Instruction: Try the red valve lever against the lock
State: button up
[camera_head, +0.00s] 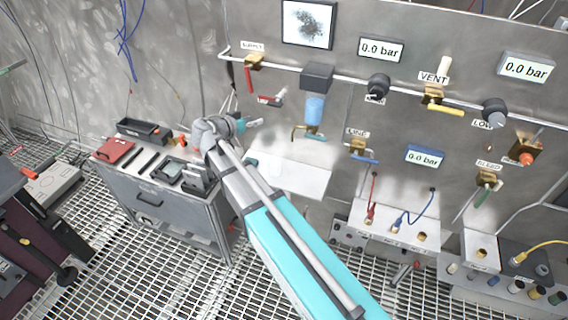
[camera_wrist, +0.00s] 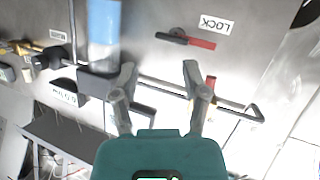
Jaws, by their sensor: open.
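A red lever (camera_head: 248,80) hangs down from the brass valve (camera_head: 254,62) on the pipe, under the label SUPPLY. In the upside-down wrist view its red end (camera_wrist: 211,81) shows beside the right finger, which partly hides the valve. A second red lever (camera_wrist: 201,43) with a dark pivot lies flat on the wall by the label LOCK (camera_wrist: 216,24); it also shows in the head view (camera_head: 266,100). My gripper (camera_head: 257,122) is open and empty, below and apart from both levers. In the wrist view my gripper (camera_wrist: 159,70) has its fingers spread towards the wall.
A blue-bowled filter (camera_head: 314,108) hangs from the pipe (camera_head: 290,68) right of the levers. A white shelf (camera_head: 300,178) juts from the wall below. A grey tool cart (camera_head: 160,200) stands at the left. More valves and gauges line the wall to the right.

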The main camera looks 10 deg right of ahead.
jog(key=s+d+f+n+g+y+b, duration=0.2)
jog(key=s+d+f+g+y+b, duration=0.1)
jog(key=s+d+f, duration=0.5)
jog(key=shift+s+d+f+n+g+y+b, duration=0.2)
jog(key=shift+s+f+n+g+y+b, duration=0.25)
jog(key=shift+f+g, duration=1)
jog(key=shift+f+t, duration=0.45)
jog(key=shift+f, duration=0.05)
jog(key=s+d+f+n+g+y+b, duration=0.1)
jog(key=s+f+n+g+y+b, duration=0.2)
jog(key=s+f, duration=0.7)
jog(key=shift+s+d+n+g+y+b, duration=0.3)
jog(key=shift+s+n+y+b, duration=0.65)
jog(key=shift+s+y, duration=1)
jog(key=shift+w+y, duration=0.4)
